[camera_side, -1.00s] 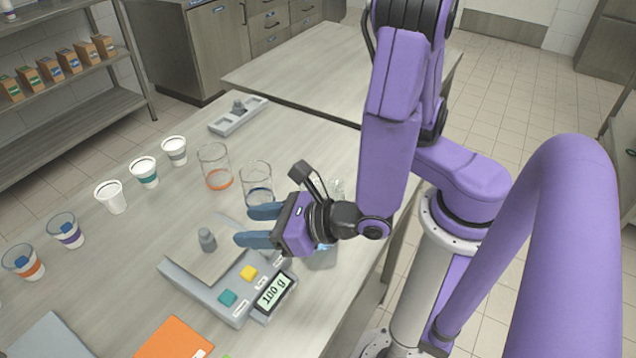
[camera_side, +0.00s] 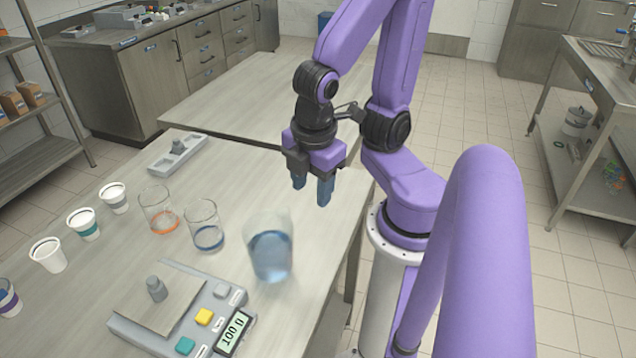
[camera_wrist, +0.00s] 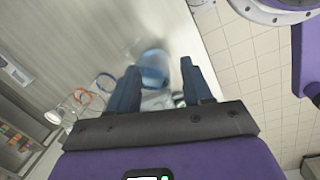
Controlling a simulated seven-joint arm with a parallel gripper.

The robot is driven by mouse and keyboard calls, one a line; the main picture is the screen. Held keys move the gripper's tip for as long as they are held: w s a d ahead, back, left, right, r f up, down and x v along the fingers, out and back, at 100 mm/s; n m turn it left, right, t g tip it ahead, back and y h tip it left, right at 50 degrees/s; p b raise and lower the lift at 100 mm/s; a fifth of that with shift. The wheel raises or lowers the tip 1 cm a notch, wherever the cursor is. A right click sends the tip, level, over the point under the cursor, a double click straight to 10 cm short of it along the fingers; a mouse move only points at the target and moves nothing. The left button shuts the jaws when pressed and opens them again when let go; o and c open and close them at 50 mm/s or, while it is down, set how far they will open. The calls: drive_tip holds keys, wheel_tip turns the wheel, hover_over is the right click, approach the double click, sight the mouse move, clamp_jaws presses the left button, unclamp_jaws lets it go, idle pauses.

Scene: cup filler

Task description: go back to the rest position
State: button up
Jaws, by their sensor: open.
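My gripper (camera_side: 312,190) is open and empty, with its blue fingers pointing down above the table's right edge. In the wrist view my gripper (camera_wrist: 160,85) shows its two fingers apart with nothing held between them. The arm is folded upright near its column. Below and to the left of the fingers, a blurred beaker with blue liquid (camera_side: 271,257) stands on the table (camera_side: 110,245). The beaker (camera_wrist: 154,68) also shows in the wrist view, beyond the fingers.
A scale (camera_side: 180,325) reading 100 g carries a grey weight (camera_side: 156,289). Glass beakers with an orange ring (camera_side: 160,210) and a blue ring (camera_side: 205,226) stand behind it. Several cups (camera_side: 84,225) line the left. A weight tray (camera_side: 177,153) lies at the back.

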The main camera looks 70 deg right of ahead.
drive_tip(key=shift+s+a+r+m+g+y, duration=0.3)
drive_tip(key=shift+s+a+r+m+y, duration=0.3)
drive_tip(key=shift+s+m+y, duration=0.15)
